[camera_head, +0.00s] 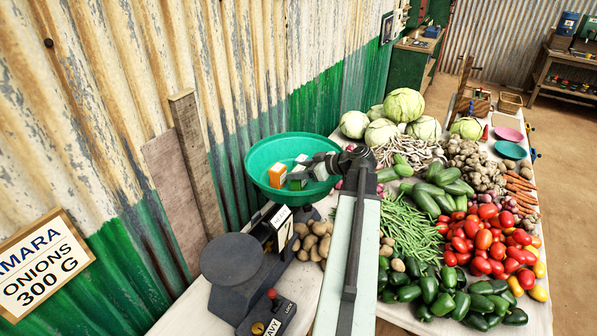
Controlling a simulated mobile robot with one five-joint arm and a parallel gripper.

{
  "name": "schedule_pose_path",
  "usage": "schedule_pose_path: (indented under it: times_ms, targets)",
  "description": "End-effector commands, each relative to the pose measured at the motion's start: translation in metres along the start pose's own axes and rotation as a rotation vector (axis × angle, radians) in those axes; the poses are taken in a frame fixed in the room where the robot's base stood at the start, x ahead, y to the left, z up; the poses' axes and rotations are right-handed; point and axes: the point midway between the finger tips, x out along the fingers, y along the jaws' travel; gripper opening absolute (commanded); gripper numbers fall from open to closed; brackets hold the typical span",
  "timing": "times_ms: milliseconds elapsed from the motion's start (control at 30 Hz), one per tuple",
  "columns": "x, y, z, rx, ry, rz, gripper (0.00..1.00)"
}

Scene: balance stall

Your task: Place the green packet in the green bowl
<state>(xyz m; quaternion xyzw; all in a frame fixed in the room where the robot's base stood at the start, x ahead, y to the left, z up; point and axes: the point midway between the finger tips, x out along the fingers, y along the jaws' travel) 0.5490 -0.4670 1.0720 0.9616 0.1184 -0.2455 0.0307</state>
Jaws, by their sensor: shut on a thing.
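The green bowl (258,150) sits on the balance at the middle left, next to the corrugated wall. An orange and white packet (278,175) is at the bowl's left, and white packets show beside the gripper.
A dark balance with a round empty plate (232,258) stands in front of the bowl. Potatoes (313,240) lie beside it. Cabbages (404,105), beans, peppers and tomatoes (485,240) crowd the table right of my arm. A price sign (43,265) is at the left.

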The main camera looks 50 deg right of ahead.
Motion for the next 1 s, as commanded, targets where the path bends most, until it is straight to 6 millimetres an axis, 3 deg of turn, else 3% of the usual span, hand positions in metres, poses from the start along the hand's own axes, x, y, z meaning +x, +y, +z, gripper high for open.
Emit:
schedule_pose_path:
  times_ms: [200, 233, 300, 600, 767, 1000]
  targets:
    - [0.002, 0.000, 0.004, 0.000, 0.000, 0.000, 0.07]
    - [0.002, 0.000, 0.004, 0.000, 0.000, -0.001, 0.58]
    - [0.002, 0.000, 0.004, 0.000, 0.000, -0.001, 0.74]
    - [0.002, -0.001, 0.002, -0.001, 0.000, -0.001, 0.74]
    - [-0.009, -0.001, -0.015, -0.001, 0.000, -0.001, 0.74]
    - [-0.073, -0.001, -0.013, 0.001, 0.000, 0.002, 0.74]
